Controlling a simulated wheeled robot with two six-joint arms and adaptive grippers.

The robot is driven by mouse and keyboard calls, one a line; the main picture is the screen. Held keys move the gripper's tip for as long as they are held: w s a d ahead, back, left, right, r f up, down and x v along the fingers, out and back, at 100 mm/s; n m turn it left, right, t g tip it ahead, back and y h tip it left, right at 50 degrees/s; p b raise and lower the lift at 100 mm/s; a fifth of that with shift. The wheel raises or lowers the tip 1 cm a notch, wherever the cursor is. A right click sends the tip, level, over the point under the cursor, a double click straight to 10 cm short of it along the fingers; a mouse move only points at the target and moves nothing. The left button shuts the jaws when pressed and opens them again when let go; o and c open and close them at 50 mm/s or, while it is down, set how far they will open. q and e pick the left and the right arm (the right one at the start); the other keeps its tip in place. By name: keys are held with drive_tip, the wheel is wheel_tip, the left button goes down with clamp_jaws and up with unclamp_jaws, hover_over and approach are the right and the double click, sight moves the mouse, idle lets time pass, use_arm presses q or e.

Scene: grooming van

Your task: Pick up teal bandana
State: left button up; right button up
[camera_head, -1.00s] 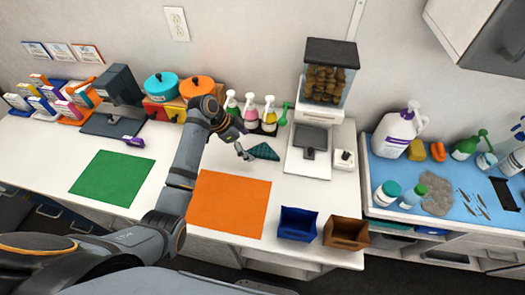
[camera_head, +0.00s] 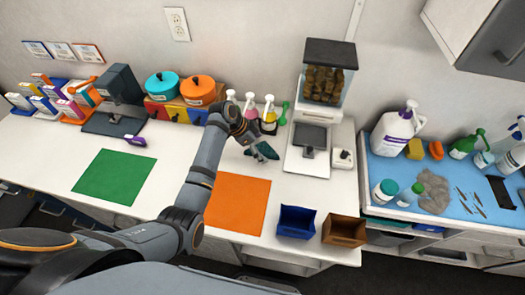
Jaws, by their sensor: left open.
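The teal bandana (camera_head: 267,151) lies on the white counter, just left of the treat dispenser and above the orange mat. My left gripper (camera_head: 254,150) is over the bandana's left side, with its fingers apart around or just above the cloth. The gripper hides part of the bandana, and I cannot tell whether the fingers touch it. My right gripper is not in view.
Spray bottles (camera_head: 268,115) stand close behind the gripper. The treat dispenser (camera_head: 309,140) stands to the right. The orange mat (camera_head: 240,203), blue bin (camera_head: 297,222) and brown bin (camera_head: 344,230) lie nearer. The green mat (camera_head: 114,177) is at left.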

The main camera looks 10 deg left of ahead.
use_arm(q)
drive_tip(key=shift+f, duration=0.1)
drive_tip(key=c, duration=1.1)
